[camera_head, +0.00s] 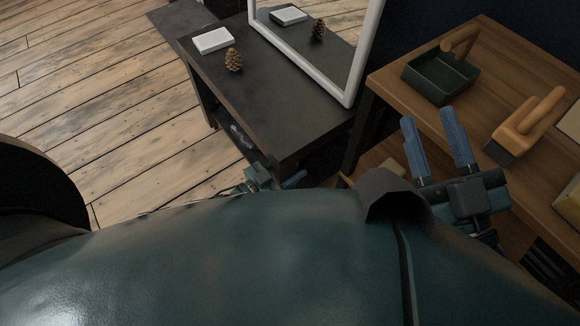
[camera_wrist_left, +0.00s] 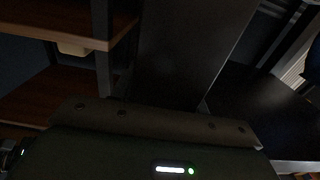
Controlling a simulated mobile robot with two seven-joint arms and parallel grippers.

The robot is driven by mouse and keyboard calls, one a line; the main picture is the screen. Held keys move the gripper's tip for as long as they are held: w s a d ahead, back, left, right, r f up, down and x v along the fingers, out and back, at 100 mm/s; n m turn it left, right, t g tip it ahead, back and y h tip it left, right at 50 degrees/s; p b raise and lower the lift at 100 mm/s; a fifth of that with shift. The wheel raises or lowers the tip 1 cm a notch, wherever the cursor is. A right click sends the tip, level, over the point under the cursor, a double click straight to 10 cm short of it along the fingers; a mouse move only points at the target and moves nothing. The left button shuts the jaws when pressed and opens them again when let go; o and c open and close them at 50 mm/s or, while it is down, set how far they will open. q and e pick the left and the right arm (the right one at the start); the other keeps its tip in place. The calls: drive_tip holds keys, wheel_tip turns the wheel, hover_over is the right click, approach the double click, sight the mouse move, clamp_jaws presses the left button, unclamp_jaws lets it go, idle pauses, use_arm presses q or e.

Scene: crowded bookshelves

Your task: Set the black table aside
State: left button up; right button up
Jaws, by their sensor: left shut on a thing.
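The black table (camera_head: 262,98) stands on the plank floor with its dark top running from the upper left towards me. My left gripper (camera_head: 284,180) is at the table's near end, shut on a part of it; my own body hides most of this grip. In the left wrist view a dark upright part of the table (camera_wrist_left: 190,50) fills the middle, close to the gripper; the fingertips cannot be made out there. My right gripper (camera_head: 432,143) is open and empty, its two blue fingers apart in front of the wooden shelf.
A white box (camera_head: 213,40), a pinecone (camera_head: 233,60) and a white-framed mirror (camera_head: 352,80) stand on the table. The wooden shelf unit (camera_head: 420,110) at the right holds a dark tray (camera_head: 440,75) and a wooden-handled tool (camera_head: 525,122). Plank floor (camera_head: 100,90) is clear at the left.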

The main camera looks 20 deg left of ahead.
use_arm(q)
drive_tip(key=shift+d+f, duration=0.1)
drive_tip(key=o, duration=1.4)
drive_tip(key=p+v, duration=0.3)
drive_tip(key=v, duration=1)
use_arm(e)
drive_tip(key=shift+s+f+m+g+h, duration=0.2)
drive_tip(key=shift+f+m+g+h, duration=0.1)
drive_tip(key=shift+f+h, duration=0.2)
drive_tip(key=shift+s+f+m+g+h, duration=0.2)
drive_tip(key=shift+f+m+h, duration=0.15)
drive_tip(key=shift+f, duration=0.2)
use_arm(q)
drive_tip(key=shift+s+a, duration=0.1)
drive_tip(key=shift+a, duration=0.1)
